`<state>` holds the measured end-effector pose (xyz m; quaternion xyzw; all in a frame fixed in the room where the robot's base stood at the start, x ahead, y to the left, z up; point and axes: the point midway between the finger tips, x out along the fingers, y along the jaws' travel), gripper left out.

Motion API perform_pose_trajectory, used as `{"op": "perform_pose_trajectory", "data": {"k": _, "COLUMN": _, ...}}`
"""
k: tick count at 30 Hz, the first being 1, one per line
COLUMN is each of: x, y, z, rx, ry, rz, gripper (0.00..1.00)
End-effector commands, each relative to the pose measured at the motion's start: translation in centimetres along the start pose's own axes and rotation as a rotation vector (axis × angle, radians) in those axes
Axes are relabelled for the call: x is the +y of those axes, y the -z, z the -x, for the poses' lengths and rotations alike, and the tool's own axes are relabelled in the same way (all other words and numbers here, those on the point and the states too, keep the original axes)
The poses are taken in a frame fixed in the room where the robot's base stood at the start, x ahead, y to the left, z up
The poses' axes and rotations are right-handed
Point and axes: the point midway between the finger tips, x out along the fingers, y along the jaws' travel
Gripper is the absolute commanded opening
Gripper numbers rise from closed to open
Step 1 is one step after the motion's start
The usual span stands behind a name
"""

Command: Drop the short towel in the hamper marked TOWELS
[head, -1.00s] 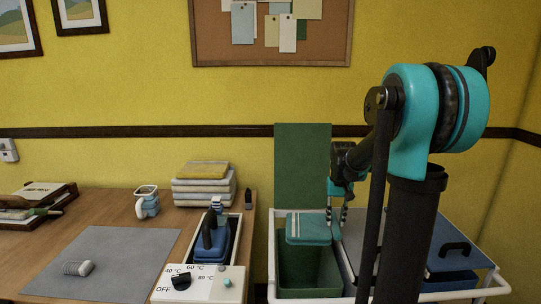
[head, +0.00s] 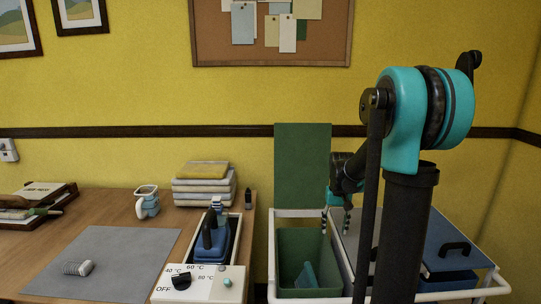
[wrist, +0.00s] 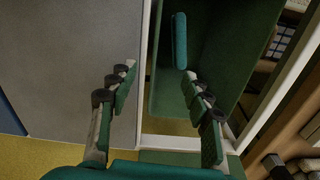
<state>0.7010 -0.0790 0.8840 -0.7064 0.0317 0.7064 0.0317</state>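The short towel (head: 306,274) is teal and lies tilted inside the open green hamper (head: 283,262) in the head view. In the wrist view the towel (wrist: 180,41) shows as a narrow strip inside the green hamper (wrist: 222,50). My gripper (head: 336,220) is above the hamper's back right edge, apart from the towel. In the wrist view my gripper (wrist: 160,84) has its fingers spread with nothing between them. No TOWELS marking is readable in either view.
The hamper's green lid (head: 302,165) stands raised against the wall. A grey lid (head: 350,236) and a blue lid (head: 454,238) with a black handle cover the spaces to the right, within a white frame (head: 271,255). The wooden table (head: 110,207) with a dial box (head: 215,288) is at left.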

Motion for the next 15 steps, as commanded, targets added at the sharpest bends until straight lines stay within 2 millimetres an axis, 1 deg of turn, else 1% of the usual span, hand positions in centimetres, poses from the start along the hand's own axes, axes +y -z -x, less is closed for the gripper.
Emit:
{"op": "perform_pose_trajectory", "data": {"k": 8, "x": 0.0, "y": 0.0, "z": 0.3, "rx": 0.000, "ry": 0.000, "rz": 0.000, "gripper": 0.49}}
{"op": "perform_pose_trajectory", "data": {"k": 11, "x": 0.0, "y": 0.0, "z": 1.3, "rx": 0.000, "ry": 0.000, "rz": 0.000, "gripper": 0.49}}
{"op": "perform_pose_trajectory", "data": {"k": 15, "x": 0.0, "y": -0.1, "z": 3.6, "rx": 0.000, "ry": 0.000, "rz": 0.000, "gripper": 0.49}}
